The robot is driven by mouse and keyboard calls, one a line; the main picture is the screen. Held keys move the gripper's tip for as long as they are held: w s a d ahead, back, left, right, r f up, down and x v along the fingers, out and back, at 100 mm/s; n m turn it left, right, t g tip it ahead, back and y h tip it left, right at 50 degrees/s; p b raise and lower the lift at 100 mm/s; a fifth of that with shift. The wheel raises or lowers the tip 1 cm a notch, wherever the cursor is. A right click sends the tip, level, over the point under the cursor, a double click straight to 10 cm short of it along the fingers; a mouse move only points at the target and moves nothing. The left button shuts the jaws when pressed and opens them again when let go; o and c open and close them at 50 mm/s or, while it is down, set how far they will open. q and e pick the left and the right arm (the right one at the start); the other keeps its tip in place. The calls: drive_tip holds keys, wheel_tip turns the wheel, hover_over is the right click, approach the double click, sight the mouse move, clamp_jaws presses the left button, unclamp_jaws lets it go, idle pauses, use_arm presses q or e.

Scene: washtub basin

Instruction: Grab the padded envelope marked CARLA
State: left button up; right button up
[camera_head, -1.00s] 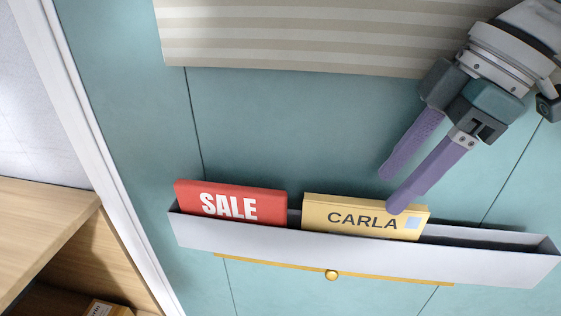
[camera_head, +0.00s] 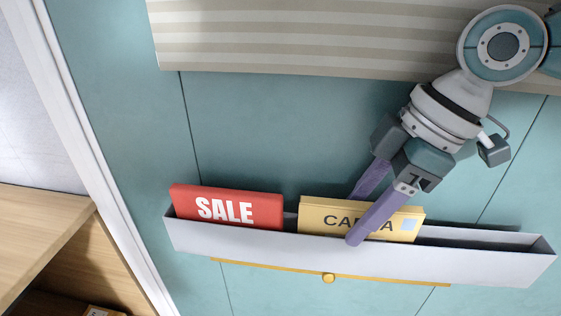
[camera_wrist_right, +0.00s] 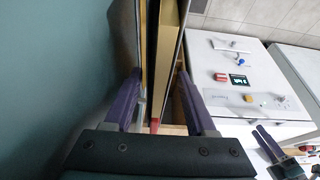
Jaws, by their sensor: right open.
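The yellow padded envelope marked CARLA (camera_head: 318,215) stands in a pale wall tray (camera_head: 470,262), its lower part hidden behind the tray's front wall. My right gripper (camera_head: 356,219) is open, with one purple finger in front of the envelope, covering part of the lettering, and the other behind it. In the right wrist view, the envelope's yellow edge (camera_wrist_right: 166,60) runs between the two open fingers of the right gripper (camera_wrist_right: 160,100). Contact cannot be told. What looks like my left gripper (camera_wrist_right: 268,145) shows small at the lower right there; its opening is unclear.
A red envelope marked SALE (camera_head: 226,207) stands in the same tray to the left. The tray's right end (camera_head: 500,240) is empty. A striped panel (camera_head: 290,40) hangs above on the teal wall. Wooden shelving (camera_head: 40,240) is at the lower left.

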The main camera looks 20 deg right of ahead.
drive_tip(key=shift+f, duration=0.15)
idle(0.3)
clamp_jaws()
idle(1.2)
